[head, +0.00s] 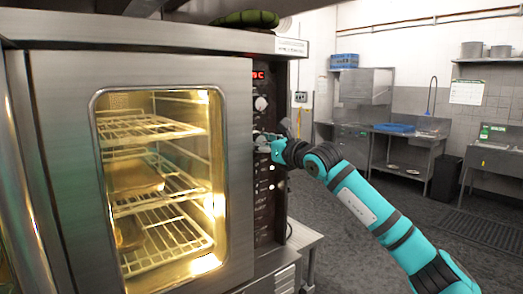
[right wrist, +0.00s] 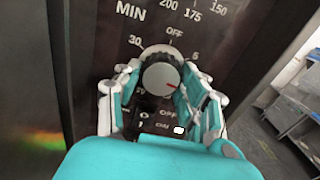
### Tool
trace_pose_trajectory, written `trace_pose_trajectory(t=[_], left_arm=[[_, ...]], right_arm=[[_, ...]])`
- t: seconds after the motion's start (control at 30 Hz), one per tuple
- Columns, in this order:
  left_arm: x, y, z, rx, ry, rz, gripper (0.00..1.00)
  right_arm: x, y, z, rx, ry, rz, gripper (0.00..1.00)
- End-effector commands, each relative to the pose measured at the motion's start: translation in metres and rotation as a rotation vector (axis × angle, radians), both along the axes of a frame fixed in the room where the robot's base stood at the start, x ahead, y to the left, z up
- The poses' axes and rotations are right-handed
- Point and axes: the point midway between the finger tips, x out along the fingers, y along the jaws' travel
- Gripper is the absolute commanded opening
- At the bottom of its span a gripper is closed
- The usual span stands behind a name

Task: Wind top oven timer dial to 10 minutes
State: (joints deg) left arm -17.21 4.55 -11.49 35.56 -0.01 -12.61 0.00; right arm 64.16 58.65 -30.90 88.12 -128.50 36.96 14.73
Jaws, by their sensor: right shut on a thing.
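The top oven (head: 60,130) stands at the left with its lit door shut. Its dark control panel (right wrist: 240,22) runs down the door's right side. The timer dial (right wrist: 160,76) is a round grey knob under the word MIN, with OFF above it, 30 at upper left and 5 at upper right. Its red mark points to the lower right. My right gripper (right wrist: 158,84) is shut on the dial, a finger on each side; they hide some of the scale. In the head view my right gripper (head: 268,140) is at the panel. My left gripper is not in view.
Another knob (head: 261,103) and a red display (head: 258,75) sit higher on the panel. Indicator lights and labels run below. A low metal stand (head: 303,238) is under the oven's right side. Open floor (head: 350,230) lies to the right, with steel sinks (head: 400,145) beyond.

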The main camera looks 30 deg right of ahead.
Motion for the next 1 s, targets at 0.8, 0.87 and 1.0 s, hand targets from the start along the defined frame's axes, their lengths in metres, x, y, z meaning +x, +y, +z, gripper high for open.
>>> trace_pose_trajectory(t=[0.8,0.87,1.0], left_arm=[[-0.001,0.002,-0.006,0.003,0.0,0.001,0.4],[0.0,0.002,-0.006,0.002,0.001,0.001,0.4],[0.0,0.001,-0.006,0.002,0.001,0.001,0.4]], right_arm=[[-0.002,0.0,0.0,0.02,0.001,0.0,0.64],[-0.006,-0.001,0.0,0.019,0.0,-0.001,0.64],[-0.025,-0.004,0.0,0.016,0.001,-0.002,0.64]])
